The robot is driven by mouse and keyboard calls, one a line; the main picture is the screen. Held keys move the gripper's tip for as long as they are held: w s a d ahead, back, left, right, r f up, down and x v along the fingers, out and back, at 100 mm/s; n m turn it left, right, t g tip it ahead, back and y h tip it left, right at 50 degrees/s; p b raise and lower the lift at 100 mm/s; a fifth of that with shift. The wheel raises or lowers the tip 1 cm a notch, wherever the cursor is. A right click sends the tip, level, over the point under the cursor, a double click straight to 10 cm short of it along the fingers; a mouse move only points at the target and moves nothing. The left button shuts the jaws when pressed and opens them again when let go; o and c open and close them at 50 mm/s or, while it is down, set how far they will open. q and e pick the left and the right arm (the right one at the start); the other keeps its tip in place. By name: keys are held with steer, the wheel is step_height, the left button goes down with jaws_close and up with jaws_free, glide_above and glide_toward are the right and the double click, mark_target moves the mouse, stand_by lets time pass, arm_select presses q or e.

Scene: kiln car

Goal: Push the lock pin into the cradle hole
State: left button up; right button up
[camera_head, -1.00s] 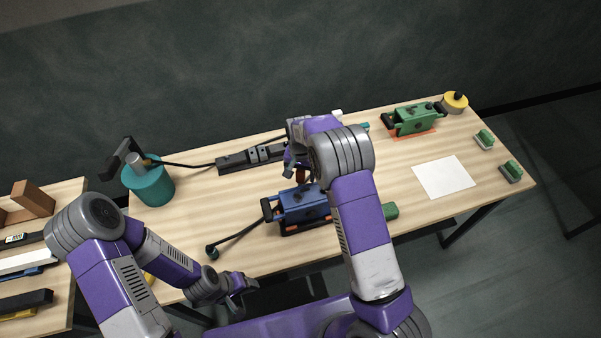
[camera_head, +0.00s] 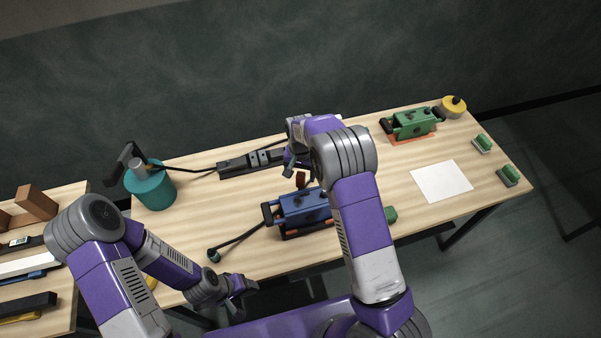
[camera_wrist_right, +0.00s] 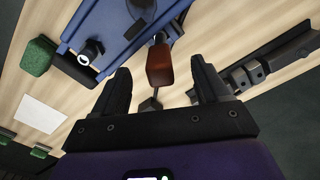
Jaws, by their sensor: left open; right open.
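A blue housing (camera_head: 305,206) sits in the middle of the table, and it also shows at the top of the wrist view (camera_wrist_right: 100,30). A red-brown block (camera_head: 301,179), possibly the head of the lock pin, is at its far edge. In the right wrist view the red-brown block (camera_wrist_right: 160,66) lies just beyond and between the fingertips, apart from both. My right gripper (camera_wrist_right: 162,82) is open and empty above the table. No cradle hole can be made out with certainty. My left gripper (camera_head: 245,286) is open and empty at the table's near edge.
A dark rail (camera_head: 250,162) lies behind the blue housing. A teal pot (camera_head: 151,187) stands at left. A green housing (camera_head: 413,123), yellow disc (camera_head: 454,107), white sheet (camera_head: 441,181) and green blocks (camera_head: 482,143) are at right. A black cable (camera_head: 238,242) lies at front left.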

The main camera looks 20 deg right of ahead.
steer(key=shift+r+p, duration=0.35)
steer(key=shift+r, duration=0.3)
steer(key=shift+r, duration=0.1)
step_height(320, 180, up, 7)
steer(key=shift+r, duration=0.15)
stand_by(1.3)
